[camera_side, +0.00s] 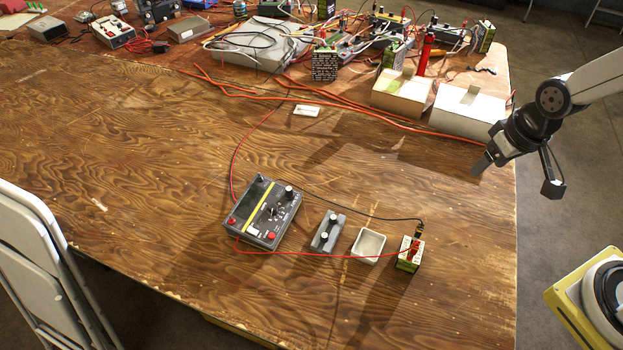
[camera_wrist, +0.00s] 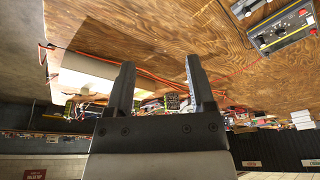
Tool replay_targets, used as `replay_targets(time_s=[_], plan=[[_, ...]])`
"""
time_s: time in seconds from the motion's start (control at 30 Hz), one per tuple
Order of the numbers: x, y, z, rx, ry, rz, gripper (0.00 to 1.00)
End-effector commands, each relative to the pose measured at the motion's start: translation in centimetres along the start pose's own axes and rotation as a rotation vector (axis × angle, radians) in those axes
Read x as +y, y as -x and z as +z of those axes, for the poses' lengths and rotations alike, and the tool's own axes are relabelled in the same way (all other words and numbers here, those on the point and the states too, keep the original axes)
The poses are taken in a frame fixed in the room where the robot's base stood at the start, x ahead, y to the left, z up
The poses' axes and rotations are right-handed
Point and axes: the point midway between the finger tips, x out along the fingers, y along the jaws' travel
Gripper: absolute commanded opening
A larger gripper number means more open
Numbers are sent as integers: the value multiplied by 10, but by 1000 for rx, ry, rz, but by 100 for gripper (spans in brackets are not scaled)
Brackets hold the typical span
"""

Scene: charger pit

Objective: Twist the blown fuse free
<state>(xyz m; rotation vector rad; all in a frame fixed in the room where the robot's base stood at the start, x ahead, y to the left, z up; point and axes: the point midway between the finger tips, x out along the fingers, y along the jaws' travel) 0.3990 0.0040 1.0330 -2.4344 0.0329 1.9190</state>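A dark charger box (camera_side: 265,212) with a yellow stripe, black knobs and red terminals sits at the middle front of the table. A white open bin (camera_side: 369,246) is beside the block and looks empty. My gripper (camera_side: 483,163) is high at the table's right edge, apart from all of these. In the wrist view its two fingers (camera_wrist: 161,88) are apart with nothing between them. The charger also shows there (camera_wrist: 284,33), upper right.
A green-and-white battery (camera_side: 409,256) right of the bin has red and black leads running to the charger. Cardboard boxes (camera_side: 468,112), orange cable and cluttered electronics fill the back. Bare wood lies between my gripper and the charger. A folding chair (camera_side: 40,262) stands at left.

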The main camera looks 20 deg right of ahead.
Motion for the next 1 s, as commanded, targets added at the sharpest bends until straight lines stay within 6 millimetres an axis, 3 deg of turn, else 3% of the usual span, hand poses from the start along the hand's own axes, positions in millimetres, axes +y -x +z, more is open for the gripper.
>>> replay_targets(time_s=[0.17,0.37,0.7,1.0], plan=[[-16,-9,-23,5,-159,-32,72],[-48,-30,-63,2,-480,-96,72],[-121,-80,-127,-54,-1106,-212,72],[-192,-134,-161,-163,-1659,-287,72]])
